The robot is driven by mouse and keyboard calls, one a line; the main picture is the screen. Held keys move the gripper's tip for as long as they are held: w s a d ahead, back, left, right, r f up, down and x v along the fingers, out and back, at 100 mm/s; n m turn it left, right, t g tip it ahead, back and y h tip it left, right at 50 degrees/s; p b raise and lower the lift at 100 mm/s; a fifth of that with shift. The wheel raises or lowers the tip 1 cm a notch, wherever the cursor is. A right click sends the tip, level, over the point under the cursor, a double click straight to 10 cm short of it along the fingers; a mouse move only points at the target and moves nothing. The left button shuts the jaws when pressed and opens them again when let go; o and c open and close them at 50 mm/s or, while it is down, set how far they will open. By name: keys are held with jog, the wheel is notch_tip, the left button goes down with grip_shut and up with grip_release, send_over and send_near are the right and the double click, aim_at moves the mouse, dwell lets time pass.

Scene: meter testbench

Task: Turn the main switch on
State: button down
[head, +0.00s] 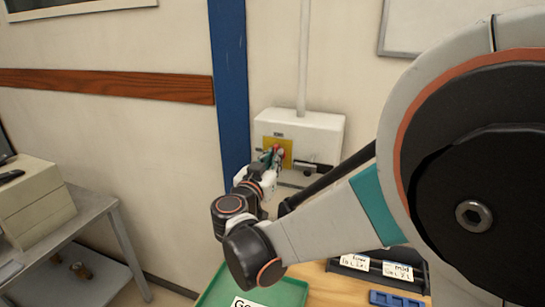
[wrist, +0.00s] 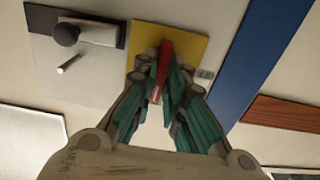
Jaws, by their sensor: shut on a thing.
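The main switch is a red handle (wrist: 166,58) on a yellow plate (wrist: 198,46), fixed to the front of a white wall box (head: 325,128). In the head view the yellow plate (head: 265,142) is partly covered by my gripper (head: 274,154). In the wrist view my gripper (wrist: 166,78) has its green fingers on both sides of the red handle and is shut on it. The handle runs nearly up and down in that view, slightly tilted. Its pivot and any on or off marks cannot be read.
A dark bar with a round black knob (wrist: 66,34) sits beside the yellow plate on the same box. A blue post (head: 230,80) stands close to the box. Below are a green tray (head: 292,290) and a black labelled bin rack (head: 412,281) on a wooden bench.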

jog(key=shift+f, duration=0.1)
dwell(0.3)
jog(key=c, duration=1.6)
grip_release()
jog(key=shift+c, duration=0.2)
